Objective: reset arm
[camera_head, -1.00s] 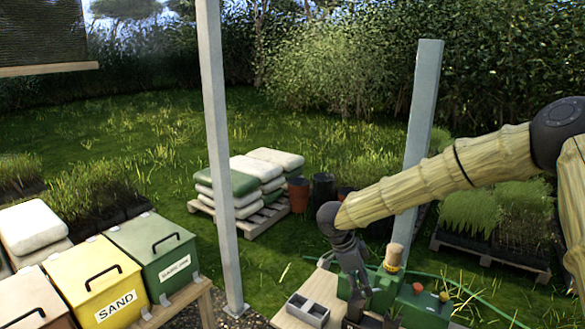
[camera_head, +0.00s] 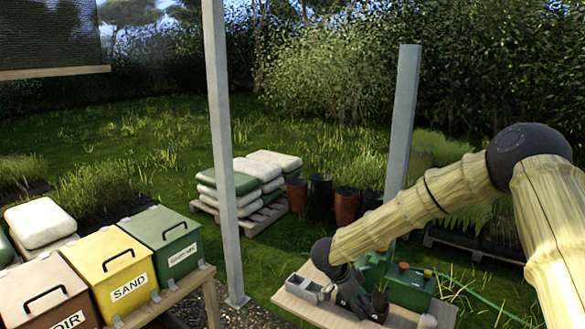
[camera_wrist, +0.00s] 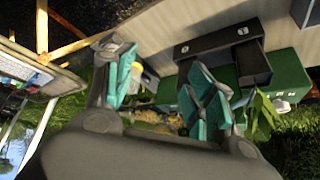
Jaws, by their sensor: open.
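My gripper (camera_head: 362,304) is low at the right of the head view, over the wooden bench (camera_head: 330,312) beside the green machine (camera_head: 408,288). In the wrist view my gripper (camera_wrist: 165,92) has its two teal-padded fingers spread apart, with nothing held between them. Green leaves (camera_wrist: 264,110) show just right of the right finger in the wrist view; I cannot tell how close they are. A dark box (camera_wrist: 222,62) and a green body lie beyond the fingers there.
A grey two-cell block (camera_head: 304,288) sits left of my gripper. Lidded bins, including the yellow SAND bin (camera_head: 112,276), stand at the left. A near post (camera_head: 221,150) and a far post (camera_head: 403,120) rise around the bench. Stacked sacks (camera_head: 240,183) lie behind.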

